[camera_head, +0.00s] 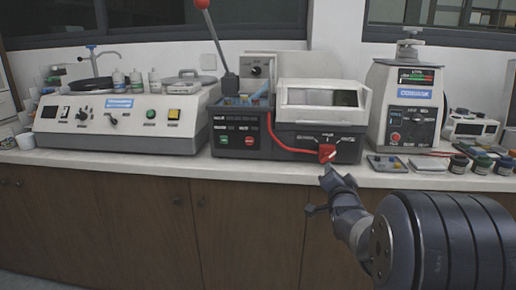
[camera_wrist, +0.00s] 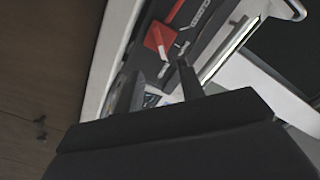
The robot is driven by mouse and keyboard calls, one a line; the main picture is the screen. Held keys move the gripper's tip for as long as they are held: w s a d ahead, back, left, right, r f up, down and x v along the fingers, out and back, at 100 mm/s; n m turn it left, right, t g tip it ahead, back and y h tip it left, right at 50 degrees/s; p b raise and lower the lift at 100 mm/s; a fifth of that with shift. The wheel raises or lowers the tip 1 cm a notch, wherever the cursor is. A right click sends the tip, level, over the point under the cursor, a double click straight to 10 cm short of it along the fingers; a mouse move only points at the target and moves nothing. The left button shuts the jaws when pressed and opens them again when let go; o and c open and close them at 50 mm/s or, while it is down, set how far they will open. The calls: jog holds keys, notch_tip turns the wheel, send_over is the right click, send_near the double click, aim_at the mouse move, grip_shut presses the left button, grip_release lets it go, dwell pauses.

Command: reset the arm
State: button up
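My arm reaches in from the lower right of the head view, with my gripper (camera_head: 330,172) just in front of and below the red knob (camera_head: 327,152) on the mounting press (camera_head: 290,125). In the wrist view my gripper (camera_wrist: 157,82) shows two dark fingers spread apart, with nothing visible between them. The red knob (camera_wrist: 158,38) lies beyond the fingertips there, with no contact that I can make out. The press has a lever with a red ball (camera_head: 202,4), raised and leaning left, and a white-framed hood (camera_head: 322,86).
A long beige machine (camera_head: 130,120) stands left on the white counter (camera_head: 100,160), and a white upright machine (camera_head: 405,110) stands right. A small tray (camera_head: 386,164) and several jars (camera_head: 480,165) lie near the right front edge. Wooden cabinet doors (camera_head: 150,220) are below.

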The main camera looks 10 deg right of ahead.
aim_at(328, 157)
jog(key=x, duration=1)
jog(key=shift+w+d, duration=0.1)
jog(key=shift+w, duration=0.3)
jog(key=shift+s, duration=0.1)
jog(key=shift+f, duration=0.1)
jog(key=shift+n, duration=2)
jog(key=shift+n+p, duration=0.95)
jog(key=shift+n, duration=1.55)
